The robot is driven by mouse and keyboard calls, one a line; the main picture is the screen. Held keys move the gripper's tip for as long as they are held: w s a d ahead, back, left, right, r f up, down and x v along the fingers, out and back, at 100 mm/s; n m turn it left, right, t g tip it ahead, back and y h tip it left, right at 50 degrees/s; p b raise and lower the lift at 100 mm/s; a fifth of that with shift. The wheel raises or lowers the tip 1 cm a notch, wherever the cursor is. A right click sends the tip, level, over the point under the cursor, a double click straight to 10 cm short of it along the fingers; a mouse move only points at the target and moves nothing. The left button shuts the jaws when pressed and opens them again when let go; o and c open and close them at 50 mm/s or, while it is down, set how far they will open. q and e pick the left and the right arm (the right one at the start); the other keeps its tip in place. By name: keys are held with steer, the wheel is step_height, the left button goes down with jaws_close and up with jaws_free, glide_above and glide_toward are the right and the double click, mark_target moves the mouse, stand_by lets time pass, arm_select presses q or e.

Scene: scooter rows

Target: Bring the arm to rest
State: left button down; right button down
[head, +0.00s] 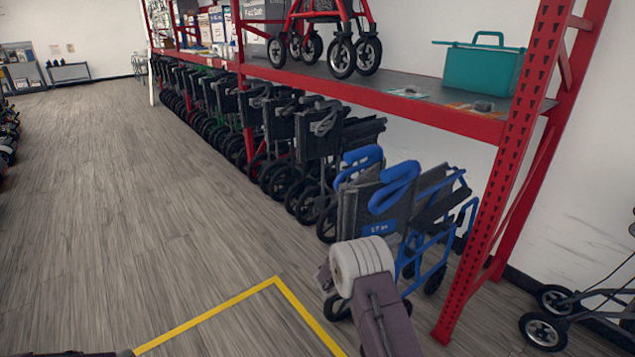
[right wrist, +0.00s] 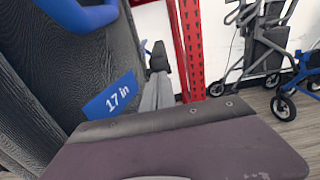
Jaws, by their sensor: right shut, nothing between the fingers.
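My right arm (head: 384,318) reaches up from the bottom of the head view. Its pale ringed wrist joint (head: 362,262) is in front of a folded blue-and-black wheelchair. In the right wrist view my right gripper (right wrist: 159,70) shows narrow grey fingers with dark tips, shut and empty. It is beside the wheelchair's dark backrest (right wrist: 65,70), which carries a blue "17 in" label (right wrist: 112,97). I cannot tell whether the gripper touches the chair. My left gripper is not in view.
The folded wheelchair (head: 368,208) heads a row of dark folded chairs (head: 318,135) under a red shelf rack. The rack's red upright (head: 492,195) stands right of my arm. A rollator (head: 570,318) is at far right. Open floor (head: 130,190) with yellow tape (head: 210,314) lies left.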

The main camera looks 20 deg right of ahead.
step_height(320, 180, up, 9)
steer(key=m, duration=0.2)
steer(key=s+a+f+m+g+y, duration=0.1)
steer(key=s+a+m+g+y, duration=0.2)
steer(key=s, duration=0.8)
steer(key=s+a+f+m+g+y, duration=0.2)
steer(key=s+a+f+m+y, duration=0.6)
steer(key=a, duration=0.3)
steer(key=s+a+f+m+g+y, duration=0.1)
steer(key=s+a+f+m+y, duration=0.5)
steer(key=s+a, duration=0.4)
step_height(320, 180, up, 28)
steer(key=w+a+m+t+p, duration=0.1)
steer(key=w+m+p, duration=0.1)
steer(key=p, duration=2.6)
steer(key=shift+w+a+f+m+p, duration=0.2)
steer(key=shift+a+m+p, duration=0.1)
steer(key=shift+m, duration=0.3)
